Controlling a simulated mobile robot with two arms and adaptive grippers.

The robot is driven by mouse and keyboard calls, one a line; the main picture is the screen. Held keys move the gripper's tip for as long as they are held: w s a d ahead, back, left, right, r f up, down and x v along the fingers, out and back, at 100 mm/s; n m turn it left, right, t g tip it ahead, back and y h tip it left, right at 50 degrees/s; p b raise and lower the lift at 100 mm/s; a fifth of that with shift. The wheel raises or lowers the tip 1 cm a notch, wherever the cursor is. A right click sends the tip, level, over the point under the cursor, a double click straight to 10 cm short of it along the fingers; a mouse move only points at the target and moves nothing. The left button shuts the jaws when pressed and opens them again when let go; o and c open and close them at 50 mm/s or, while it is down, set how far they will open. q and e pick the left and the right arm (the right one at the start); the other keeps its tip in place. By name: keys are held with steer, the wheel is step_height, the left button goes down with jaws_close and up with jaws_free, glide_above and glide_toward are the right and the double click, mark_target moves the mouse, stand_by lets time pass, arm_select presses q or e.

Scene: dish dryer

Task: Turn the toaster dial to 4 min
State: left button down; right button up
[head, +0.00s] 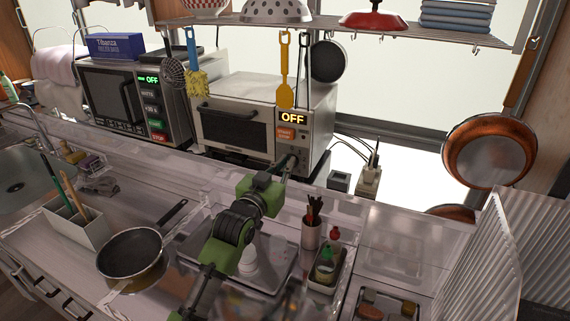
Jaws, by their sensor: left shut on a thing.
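The toaster oven (321,118) stands on the back ledge, with a dark glass door and a control panel at its right. Its display (292,118) reads OFF, above an orange button (286,133). My left arm reaches up from the bottom. My left gripper (287,163) is at the lower part of the panel, shut on the toaster dial. The gripper mostly hides the dial, so its exact setting cannot be read. My right gripper is not in view.
A microwave (112,98) stands left of the toaster oven. A yellow spatula (285,90) and other utensils hang from the shelf (430,35) in front. Below are a pan (130,253), a utensil cup (311,232) and a bottle tray (322,285).

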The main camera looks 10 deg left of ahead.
arm_select(q)
steer(key=shift+d+f+m+p, duration=0.15)
steer(key=shift+f+m+p, duration=0.6)
steer(key=shift+m, duration=3.9)
steer(key=shift+d+f+m+p, duration=0.15)
steer(key=shift+m+p, duration=1.2)
steer(key=shift+m, duration=3.35)
steer(key=shift+d+f+m+p, duration=0.1)
steer(key=shift+f+m+p, duration=0.65)
steer(key=shift+m, duration=3.9)
steer(key=shift+r+p, duration=0.3)
steer(key=shift+p, duration=0.05)
steer(key=c, duration=2.2)
jaws_free()
